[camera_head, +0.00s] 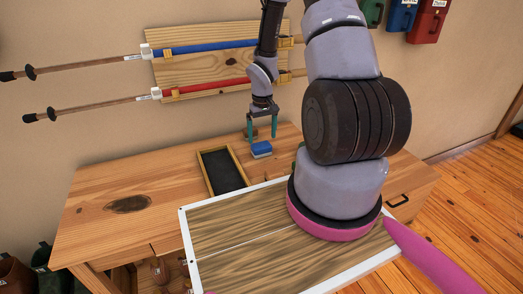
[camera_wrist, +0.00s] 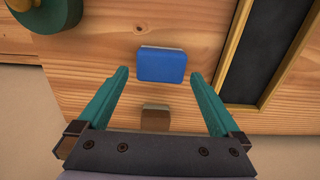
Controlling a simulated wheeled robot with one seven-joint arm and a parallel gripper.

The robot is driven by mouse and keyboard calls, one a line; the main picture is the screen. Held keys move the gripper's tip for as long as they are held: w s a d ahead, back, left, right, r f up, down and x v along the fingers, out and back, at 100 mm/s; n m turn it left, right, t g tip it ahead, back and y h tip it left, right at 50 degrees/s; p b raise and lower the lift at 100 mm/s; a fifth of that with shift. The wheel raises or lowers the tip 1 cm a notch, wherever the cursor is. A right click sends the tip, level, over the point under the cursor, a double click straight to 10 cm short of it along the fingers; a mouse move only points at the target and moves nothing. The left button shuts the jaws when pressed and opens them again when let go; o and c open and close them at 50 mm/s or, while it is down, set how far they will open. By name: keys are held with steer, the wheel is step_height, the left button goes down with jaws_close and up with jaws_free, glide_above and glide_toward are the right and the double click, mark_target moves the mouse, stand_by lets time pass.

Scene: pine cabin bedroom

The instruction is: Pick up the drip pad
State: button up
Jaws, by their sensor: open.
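A small blue block with a pale edge (camera_head: 262,149) lies flat on the wooden table. It also shows in the wrist view (camera_wrist: 161,66). Beside it is a black pad in a wooden frame (camera_head: 222,171), partly visible at the right in the wrist view (camera_wrist: 258,55). No label shows which is the drip pad; the blue block is the one under my gripper. My gripper (camera_head: 262,134) points down above the blue block, its teal fingers apart and empty. In the wrist view the block appears just beyond and between the fingertips (camera_wrist: 160,74).
A small brown piece (camera_wrist: 155,117) lies near the table's wall-side edge. A green round object (camera_wrist: 45,12) is at the wrist view's upper left. Poles on a wooden board (camera_head: 205,72) hang behind the arm. The table's left part (camera_head: 110,185) is clear except for a dark patch.

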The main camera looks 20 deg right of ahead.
mark_target(261, 145)
steer(key=f, duration=0.5)
steer(key=shift+w+a+f, duration=0.1)
steer(key=shift+w+f, duration=0.1)
steer(key=shift+f, duration=0.15)
steer(key=c, duration=1)
steer(key=shift+c, duration=0.2)
step_height(261, 145, up, 10)
steer(key=shift+r, duration=0.1)
